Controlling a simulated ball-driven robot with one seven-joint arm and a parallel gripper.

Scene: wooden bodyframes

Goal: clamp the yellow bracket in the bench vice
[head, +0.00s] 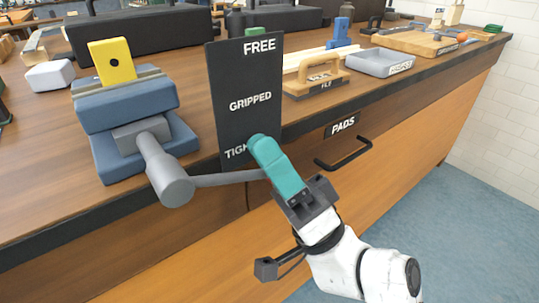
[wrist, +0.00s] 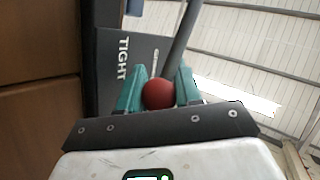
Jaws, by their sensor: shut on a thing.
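The yellow bracket (head: 112,61) stands upright between the jaws of the blue bench vice (head: 125,105), its dark hole showing; its lower part is hidden. The vice's grey handle (head: 228,179) runs right from the spindle, and it shows as a grey bar in the wrist view (wrist: 182,38). My gripper (head: 262,148) is shut on the red ball (wrist: 158,93) at the handle's end, between the teal fingers. A black board (head: 230,75) reads FREE, GRIPPED and TIGHT downward. The handle's end is near the level of TIGHT, which my fingers partly cover.
A white block (head: 50,75) lies left of the vice. Right of the board are a wooden-handled tool (head: 318,78), a grey tray (head: 380,63) and a blue item (head: 341,32). A PADS drawer with a black handle (head: 345,155) is in the bench front. Floor at right is clear.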

